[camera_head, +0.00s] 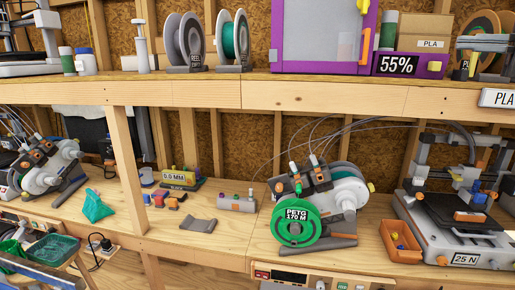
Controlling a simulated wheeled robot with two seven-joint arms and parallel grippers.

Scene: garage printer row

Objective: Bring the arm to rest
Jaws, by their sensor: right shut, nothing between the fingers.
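Neither of my grippers nor either arm can be made out in the head view. The wooden workbench shelf (215,232) fills the middle. A spool unit on it carries a green spool labelled PETG 170 M (296,222) and a white reel (350,193) behind. A printer (455,225) with a dark bed and a 25 N label stands at the right.
An orange bin (401,241) stands beside the printer. A second spool unit (42,170), a teal wedge-shaped piece (97,207), a grey bracket (198,224) and small blocks lie left. The upper shelf (240,95) holds spools (233,40) and a purple-framed box (320,67).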

